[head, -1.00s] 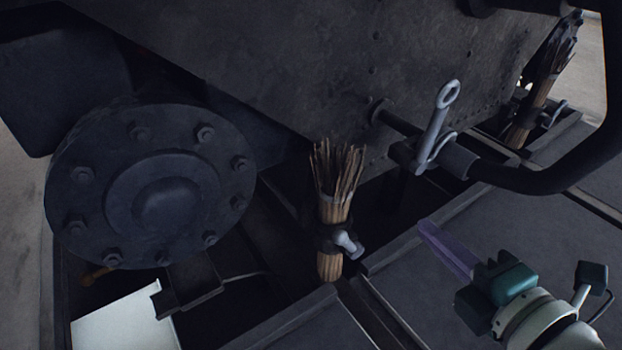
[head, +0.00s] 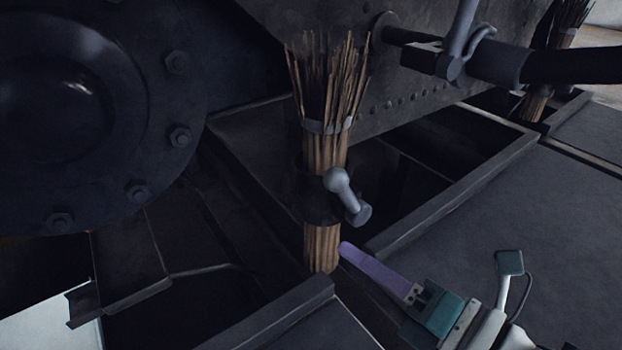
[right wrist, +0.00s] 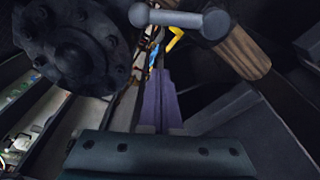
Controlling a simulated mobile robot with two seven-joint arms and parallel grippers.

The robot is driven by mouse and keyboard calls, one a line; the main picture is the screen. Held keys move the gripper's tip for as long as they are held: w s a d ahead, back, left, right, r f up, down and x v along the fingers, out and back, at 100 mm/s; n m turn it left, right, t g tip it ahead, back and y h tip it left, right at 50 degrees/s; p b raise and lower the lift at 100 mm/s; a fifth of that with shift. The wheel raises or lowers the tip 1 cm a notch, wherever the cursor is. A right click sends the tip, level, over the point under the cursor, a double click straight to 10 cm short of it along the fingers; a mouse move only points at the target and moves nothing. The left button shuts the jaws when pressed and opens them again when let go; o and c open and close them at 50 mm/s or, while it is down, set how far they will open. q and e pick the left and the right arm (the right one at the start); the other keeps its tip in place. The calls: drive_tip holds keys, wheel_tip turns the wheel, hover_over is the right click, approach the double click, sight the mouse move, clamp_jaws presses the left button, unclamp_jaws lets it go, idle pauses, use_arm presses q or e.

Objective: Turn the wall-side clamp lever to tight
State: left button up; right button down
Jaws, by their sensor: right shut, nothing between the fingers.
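A grey clamp lever (head: 347,196) with a ball end sits on a dark clamp band (head: 318,190) around a bundle of brown twigs (head: 323,240). It slants from the ball at upper left to its pivot end at lower right. My right gripper (head: 346,250) has purple fingers, shut and empty, just below the lever and beside the bundle's foot; I see no contact. The right wrist view shows the lever (right wrist: 180,20) lying crosswise beyond the purple fingertips (right wrist: 158,78). A second twig bundle (head: 537,100) stands far right; its lever is not clear. My left gripper is not in view.
A large bolted dark disc (head: 60,110) fills the left. A dark pipe with a grey handle (head: 460,40) crosses at upper right. Dark frame edges (head: 455,190) surround openings beside the bundle. A flat dark plate (head: 510,220) lies open at right.

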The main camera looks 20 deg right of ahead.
sight(348, 198)
drive_tip(key=r+b+x, duration=0.1)
drive_tip(key=b+x, duration=0.3)
drive_tip(key=x, duration=0.4)
drive_tip(key=d, duration=0.2)
drive_tip(key=d+r+p, duration=0.1)
drive_tip(key=d, duration=0.1)
drive_tip(key=shift+a, duration=0.1)
